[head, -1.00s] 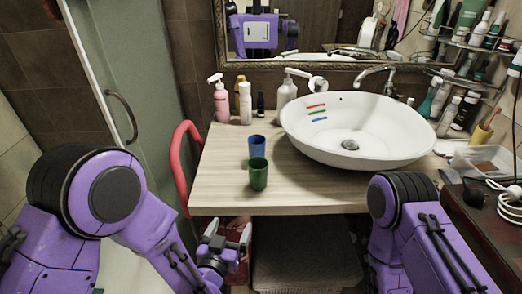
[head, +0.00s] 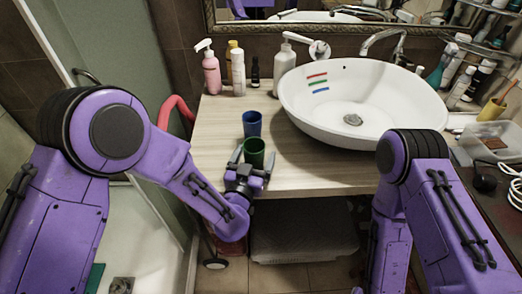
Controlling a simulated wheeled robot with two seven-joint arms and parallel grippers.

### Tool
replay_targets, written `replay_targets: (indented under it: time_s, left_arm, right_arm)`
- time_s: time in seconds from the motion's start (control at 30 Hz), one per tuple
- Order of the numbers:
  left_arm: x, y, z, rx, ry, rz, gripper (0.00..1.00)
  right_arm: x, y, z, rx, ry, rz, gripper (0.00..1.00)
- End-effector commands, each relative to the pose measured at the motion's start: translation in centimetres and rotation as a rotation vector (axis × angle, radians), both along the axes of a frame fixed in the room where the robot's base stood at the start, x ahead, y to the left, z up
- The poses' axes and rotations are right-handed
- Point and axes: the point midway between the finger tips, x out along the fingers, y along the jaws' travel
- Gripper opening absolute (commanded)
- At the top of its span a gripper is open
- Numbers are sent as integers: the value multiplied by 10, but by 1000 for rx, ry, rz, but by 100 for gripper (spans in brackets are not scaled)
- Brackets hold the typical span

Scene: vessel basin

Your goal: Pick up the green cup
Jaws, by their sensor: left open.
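The green cup (head: 254,147) stands upright near the front edge of the wooden counter (head: 310,174), just in front of the blue cup (head: 252,123). My left gripper (head: 252,157) is open at the counter's front edge, with one finger on each side of the green cup. The gripper hides the lower part of the cup. I cannot tell whether the fingers touch it. My right arm comes in at the right, but its gripper is out of view.
A white basin (head: 400,131) with red, green and blue stripes fills the counter's right part. A pink bottle (head: 211,75), a white bottle (head: 238,72) and a pump bottle (head: 285,66) stand at the back. A red curved rail (head: 178,106) is left of the counter.

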Motion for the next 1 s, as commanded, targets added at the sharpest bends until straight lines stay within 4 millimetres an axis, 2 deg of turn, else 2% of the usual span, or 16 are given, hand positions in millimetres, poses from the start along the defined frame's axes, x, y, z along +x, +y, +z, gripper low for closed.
replay_targets:
  time_s: [0.17, 0.33, 0.37, 0.77, 1.0]
  left_arm:
    - [0, -2, -1, 0, 1, -5, 88]
    - [0, -5, -1, 1, 2, -9, 33]
    - [0, -5, -1, 1, 2, -10, 29]
    - [0, -2, 2, 2, 2, -4, 29]
    - [1, -2, 22, 1, -1, -3, 29]
  right_arm:
    - [0, 0, 0, 0, -1, 0, 66]
    - [0, 0, 0, 0, 0, 0, 66]
    - [0, 0, 0, 0, 0, 0, 66]
    - [0, 0, 0, 0, -1, 0, 66]
    - [0, 0, 0, -1, -1, 0, 66]
